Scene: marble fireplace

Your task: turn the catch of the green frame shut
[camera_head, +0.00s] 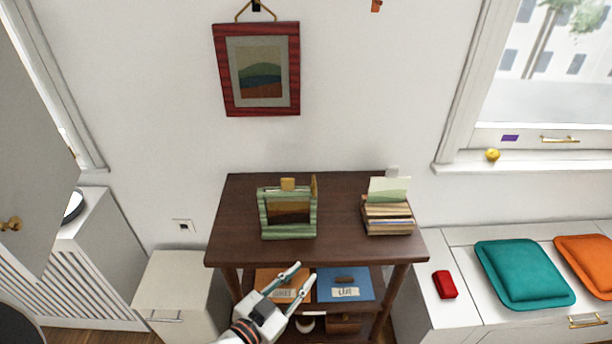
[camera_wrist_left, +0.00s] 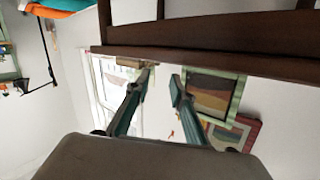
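The green frame (camera_head: 289,234) stands upright on the dark wooden table (camera_head: 340,240), with a brown and ochre picture in it. A small yellow-gold piece (camera_head: 288,184) shows at its top edge, and a thin gold strip (camera_head: 314,186) rises at its top right corner. I cannot tell which of these is the catch, or how it is turned. My left gripper (camera_head: 305,279) is open and empty, in front of the table's front edge and below the frame. The left wrist view, turned over, shows the open fingers (camera_wrist_left: 159,78) apart from the frame (camera_wrist_left: 241,92). My right gripper is not in view.
A stack of books (camera_head: 387,217) stands on the table's right side. The lower shelf holds an orange folder (camera_head: 270,279) and a blue one (camera_head: 357,286). A red picture frame (camera_head: 220,70) hangs above. The table top between frame and books is clear.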

